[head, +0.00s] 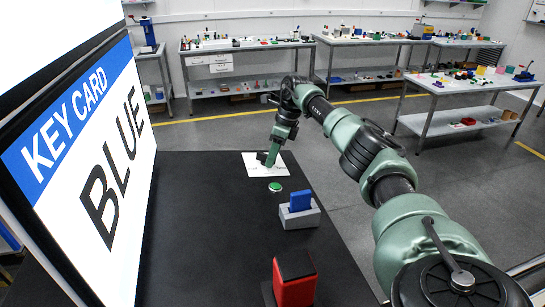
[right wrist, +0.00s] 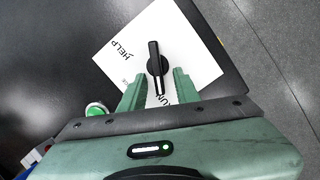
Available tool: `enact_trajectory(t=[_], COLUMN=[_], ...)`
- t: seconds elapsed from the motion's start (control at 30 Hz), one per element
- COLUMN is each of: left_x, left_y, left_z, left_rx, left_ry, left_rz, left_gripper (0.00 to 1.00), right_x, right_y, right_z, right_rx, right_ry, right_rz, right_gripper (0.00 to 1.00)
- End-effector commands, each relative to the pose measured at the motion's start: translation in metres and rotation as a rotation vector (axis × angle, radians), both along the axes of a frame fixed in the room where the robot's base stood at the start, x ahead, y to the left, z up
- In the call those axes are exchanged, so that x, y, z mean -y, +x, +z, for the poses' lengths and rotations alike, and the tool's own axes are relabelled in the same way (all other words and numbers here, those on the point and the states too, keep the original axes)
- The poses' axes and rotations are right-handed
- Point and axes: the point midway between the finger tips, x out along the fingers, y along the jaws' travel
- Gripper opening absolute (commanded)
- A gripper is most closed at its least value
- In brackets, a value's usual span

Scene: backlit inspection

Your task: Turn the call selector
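The call selector (right wrist: 155,60) is a black knob with a long bar handle on a white sheet (right wrist: 112,62). Its bar runs nearly up and down in the right wrist view. The sheet reads "HELP" at left; a second word is partly hidden by my gripper. My right gripper (right wrist: 158,88) is open, one green finger on each side of the bar's near end, with gaps visible on both sides. In the head view my right gripper (head: 267,158) is low over the sheet (head: 258,170) and hides the knob. My left gripper is not in view.
A green button (head: 275,187), a grey holder (head: 298,218) with a blue card (head: 300,200) and a red block (head: 294,280) stand nearer on the black table (head: 205,230). A large screen (head: 110,160) reading "KEY CARD BLUE" stands along the left.

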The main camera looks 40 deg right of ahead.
Motion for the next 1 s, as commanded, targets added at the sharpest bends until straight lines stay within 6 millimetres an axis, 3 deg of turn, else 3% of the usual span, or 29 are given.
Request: enact_trajectory(t=[0.37, 0.7, 1.0], left_x=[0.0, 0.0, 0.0], left_y=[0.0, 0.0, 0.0], left_z=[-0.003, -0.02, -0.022], left_rx=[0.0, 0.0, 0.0], left_ry=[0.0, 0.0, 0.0], left_rz=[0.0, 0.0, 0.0], left_gripper=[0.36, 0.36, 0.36], right_x=[0.001, 0.013, 0.017], right_y=[-0.001, -0.011, -0.016], right_z=[0.004, 0.057, 0.075], right_rx=[0.001, 0.003, -0.001], right_ry=[0.0, 0.0, 0.001], right_rz=[-0.001, -0.002, -0.001], right_gripper=[0.32, 0.32, 0.32])
